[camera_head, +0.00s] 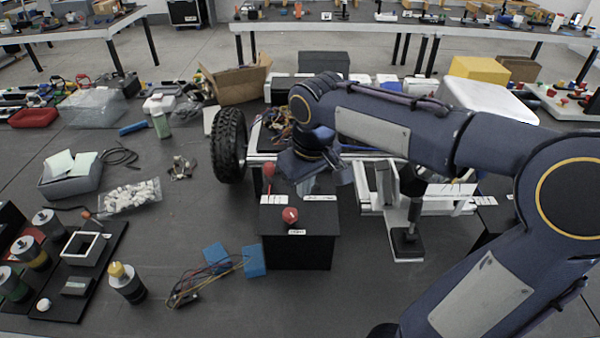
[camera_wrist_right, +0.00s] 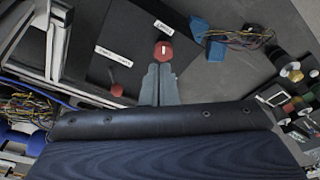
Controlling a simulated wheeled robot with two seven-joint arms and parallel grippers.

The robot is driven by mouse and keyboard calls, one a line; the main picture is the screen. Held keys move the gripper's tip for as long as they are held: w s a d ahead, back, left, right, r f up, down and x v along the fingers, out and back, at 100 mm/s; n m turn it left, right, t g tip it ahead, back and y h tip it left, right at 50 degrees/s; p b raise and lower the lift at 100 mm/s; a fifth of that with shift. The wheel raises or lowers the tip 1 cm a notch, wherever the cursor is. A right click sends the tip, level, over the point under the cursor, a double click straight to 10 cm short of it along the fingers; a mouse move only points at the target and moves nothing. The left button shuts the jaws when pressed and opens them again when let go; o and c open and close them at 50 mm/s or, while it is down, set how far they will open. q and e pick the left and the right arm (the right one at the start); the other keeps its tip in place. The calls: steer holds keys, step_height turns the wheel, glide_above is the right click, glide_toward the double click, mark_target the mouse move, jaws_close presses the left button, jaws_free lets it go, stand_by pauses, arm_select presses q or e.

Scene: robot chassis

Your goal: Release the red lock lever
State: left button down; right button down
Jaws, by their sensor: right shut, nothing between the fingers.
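A black box (camera_head: 299,250) carries a red-knobbed lever (camera_head: 268,169) at its back left and a round red knob (camera_head: 290,215) with a white mark on its top. In the right wrist view the lever's red end (camera_wrist_right: 117,90) is left of my fingers, and the round knob (camera_wrist_right: 163,51) is straight beyond the fingertips. My right gripper (camera_head: 308,186) is over the back of the box; its closed fingers also show in the wrist view (camera_wrist_right: 160,72), with nothing between them. I cannot tell whether the tips touch the round knob. My left gripper is not in view.
A black tyre (camera_head: 229,145) and a white-railed frame with wiring stand behind the box. Blue blocks with wires (camera_head: 254,261) lie to its left. Farther left are a bag of white pieces (camera_head: 132,196) and a battery tray (camera_head: 70,287). The table between is partly clear.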

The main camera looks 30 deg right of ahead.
steer(key=w+a+r+h, duration=0.1)
steer(key=w+h, duration=0.2)
steer(key=w, duration=0.6)
steer(key=shift+r+n+g+h, duration=0.2)
steer(key=shift+n+g+h, duration=0.1)
steer(key=shift+n+h, duration=0.1)
steer(key=shift+w+f, duration=0.1)
steer(key=p+x, duration=0.1)
steer(key=x, duration=0.9)
steer(key=shift+d, duration=0.1)
steer(key=shift+w+d+p, duration=0.2)
steer(key=shift+d+p, duration=0.05)
steer(key=shift+d, duration=0.35)
steer(key=shift+w+d+p, duration=0.2)
steer(key=shift+d+p, duration=0.05)
steer(key=shift+d, duration=0.35)
steer(key=shift+w+d, duration=0.2)
steer(key=shift+d, duration=0.35)
steer(key=shift+s+d+y, duration=0.15)
steer(key=shift+d+y, duration=0.05)
steer(key=shift+y, duration=0.1)
